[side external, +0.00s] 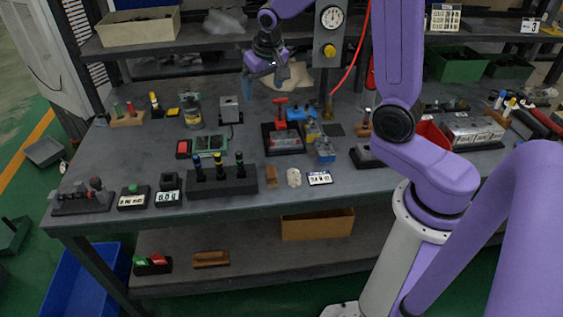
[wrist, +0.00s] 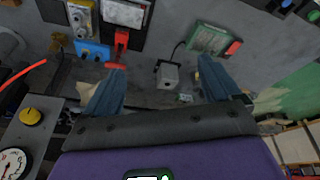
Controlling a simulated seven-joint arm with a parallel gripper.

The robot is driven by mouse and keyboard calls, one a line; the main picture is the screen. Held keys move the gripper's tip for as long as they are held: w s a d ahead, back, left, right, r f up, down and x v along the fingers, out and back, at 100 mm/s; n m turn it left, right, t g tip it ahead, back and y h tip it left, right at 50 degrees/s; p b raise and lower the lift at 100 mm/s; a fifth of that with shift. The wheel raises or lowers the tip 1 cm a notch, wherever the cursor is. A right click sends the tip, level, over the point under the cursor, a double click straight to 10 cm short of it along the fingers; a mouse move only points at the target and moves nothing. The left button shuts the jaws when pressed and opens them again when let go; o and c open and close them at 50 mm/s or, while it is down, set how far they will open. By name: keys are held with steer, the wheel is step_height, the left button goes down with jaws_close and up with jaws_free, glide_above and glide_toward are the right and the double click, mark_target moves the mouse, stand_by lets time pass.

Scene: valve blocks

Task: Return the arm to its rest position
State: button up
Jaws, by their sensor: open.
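My gripper (side external: 265,84) hangs in the air above the back part of the workbench (side external: 140,168), pointing down. In the wrist view its two blue-grey fingers (wrist: 158,92) are spread apart with nothing between them, so it is open and empty. My purple arm reaches in from the right. Behind the fingers in the wrist view, a grey box with a cable (wrist: 167,77) stands on the bench; it also shows in the side view (side external: 229,110). A valve block with a red handle (side external: 283,138) stands on the bench to the right of my gripper, apart from it.
A gauge panel (side external: 329,36) with a red hose stands close right of my gripper. A back shelf carries a cardboard tray (side external: 138,27). A black holder with several coloured pegs (side external: 219,181), a green board (side external: 210,143) and blue blocks (side external: 300,114) sit on the bench.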

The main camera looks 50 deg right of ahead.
steer(key=s+a+n+g+y, duration=0.1)
steer(key=s+a+n+y, duration=0.1)
steer(key=s+a+n, duration=0.95)
steer(key=s+d+n+g, duration=0.1)
steer(key=s+n, duration=0.3)
steer(key=s, duration=1.5)
steer(key=shift+s+d+r+g, duration=0.15)
steer(key=shift+s+r+g, duration=0.15)
steer(key=shift+r+g, duration=0.1)
